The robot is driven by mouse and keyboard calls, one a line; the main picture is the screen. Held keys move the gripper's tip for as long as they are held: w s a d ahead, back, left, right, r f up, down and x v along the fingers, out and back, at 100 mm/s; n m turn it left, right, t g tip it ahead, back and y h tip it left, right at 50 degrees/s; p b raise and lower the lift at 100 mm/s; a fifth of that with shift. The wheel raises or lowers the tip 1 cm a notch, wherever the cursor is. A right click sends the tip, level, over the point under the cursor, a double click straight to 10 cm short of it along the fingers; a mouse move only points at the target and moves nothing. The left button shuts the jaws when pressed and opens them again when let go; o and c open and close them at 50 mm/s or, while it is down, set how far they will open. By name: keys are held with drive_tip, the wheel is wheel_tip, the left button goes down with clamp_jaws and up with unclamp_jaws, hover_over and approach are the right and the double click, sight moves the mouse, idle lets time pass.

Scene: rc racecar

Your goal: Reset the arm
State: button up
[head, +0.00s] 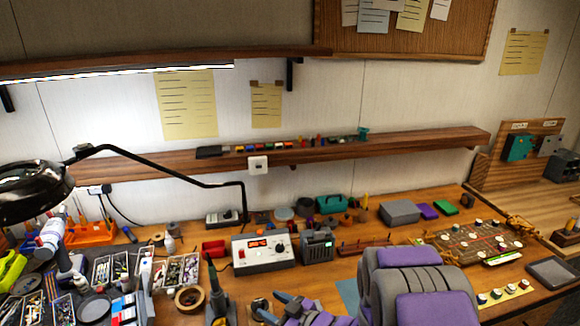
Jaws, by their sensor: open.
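My arm (420,285), purple and grey, rises from the bottom edge right of centre and is folded in front of the workbench. My gripper (275,307) shows at the bottom edge left of the arm, partly cut off by the frame. Its grey fingers point left and stand apart, with nothing seen between them. It appears in front of the wooden bench top (335,275); its exact height above the bench cannot be told.
A bench power supply (263,251) and a small grey device (317,246) stand behind the gripper. A dark upright tool (216,298) and a tape roll (189,298) are left of it. A black lamp (35,190) overhangs parts trays at left.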

drive_tip(key=d+r+m+g+h, duration=0.1)
drive_tip(key=d+r+m+h, duration=0.25)
drive_tip(key=d+h, duration=1)
drive_tip(key=s+d+r+m+g, duration=0.3)
drive_tip(key=s+d+r+m, duration=0.15)
drive_tip(key=s+d, duration=0.6)
drive_tip(key=s+a+r+m+g, duration=0.1)
drive_tip(key=s+g, duration=0.1)
drive_tip(key=s, duration=0.6)
drive_tip(key=s+a+r+m+g+y, duration=0.1)
drive_tip(key=s+a+r+g, duration=0.1)
drive_tip(key=s, duration=0.6)
drive_tip(key=s+a+r+m+g, duration=0.1)
drive_tip(key=s+a+r+g, duration=0.1)
drive_tip(key=s, duration=0.6)
drive_tip(key=shift+s+a+m+g, duration=0.15)
drive_tip(key=shift+s+m+g, duration=0.2)
drive_tip(key=shift+g, duration=0.25)
drive_tip(key=shift+w+y, duration=0.1)
drive_tip(key=shift+y, duration=0.15)
